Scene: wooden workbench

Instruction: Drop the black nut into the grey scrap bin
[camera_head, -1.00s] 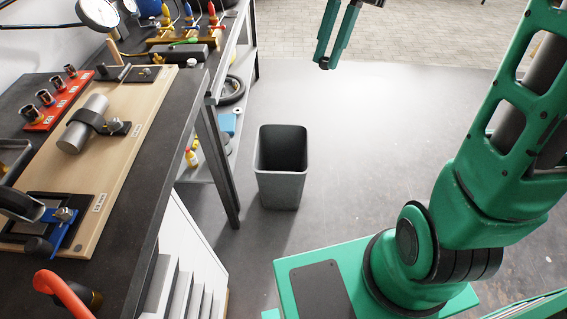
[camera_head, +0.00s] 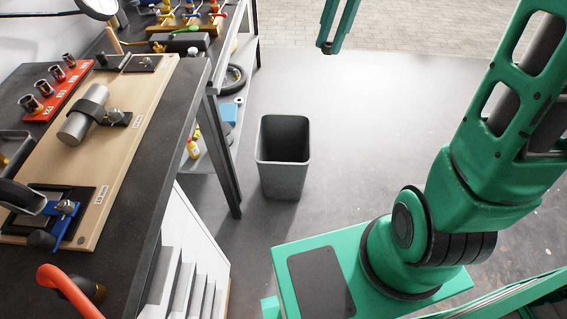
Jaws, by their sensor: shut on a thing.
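The grey scrap bin (camera_head: 283,180) stands upright on the floor, just right of the workbench, with its open top facing up. My gripper (camera_head: 326,47) is at the top of the picture, up and to the right of the bin and apart from it. Its green fingers are close together and point down. A small dark piece, the black nut (camera_head: 327,49), shows at the fingertips, mostly hidden by them. The inside of the bin is dark; I see nothing in it.
The workbench (camera_head: 150,175) on the left carries a wooden fixture board (camera_head: 130,140), a red socket holder (camera_head: 62,92) and an orange-handled tool (camera_head: 62,285). Shelves below hold a yellow bottle (camera_head: 193,147). The floor right of the bin is clear.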

